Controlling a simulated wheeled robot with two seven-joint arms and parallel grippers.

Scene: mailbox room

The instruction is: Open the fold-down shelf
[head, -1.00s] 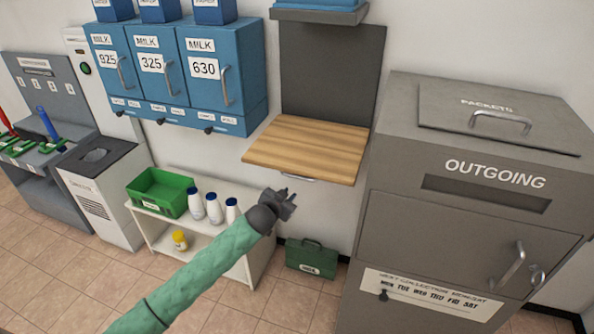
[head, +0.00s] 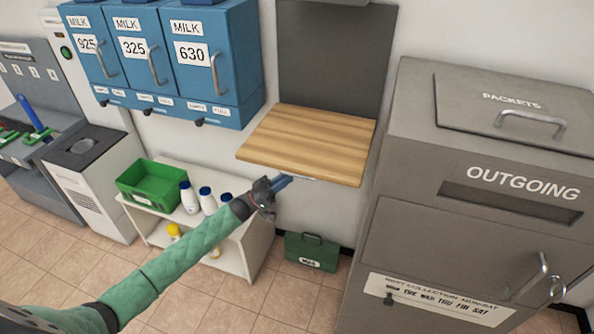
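The fold-down shelf is a wooden board (head: 308,138) standing out from a dark grey wall panel (head: 335,60). The board looks about level, folded down. A thin metal handle (head: 305,180) shows partly below its front edge. My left gripper (head: 284,183) is just under the front left part of the board, its fingers pointing right along the edge by the handle. The fingers overlap in this view, so their opening and any contact with the handle cannot be told. My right gripper is not in view.
Blue milk lockers (head: 160,55) hang at left of the shelf. A grey OUTGOING box (head: 470,190) stands close at right. Below are a white rack (head: 245,252) with a green crate (head: 150,187) and white bottles (head: 207,202), and a green case (head: 311,252) on the floor.

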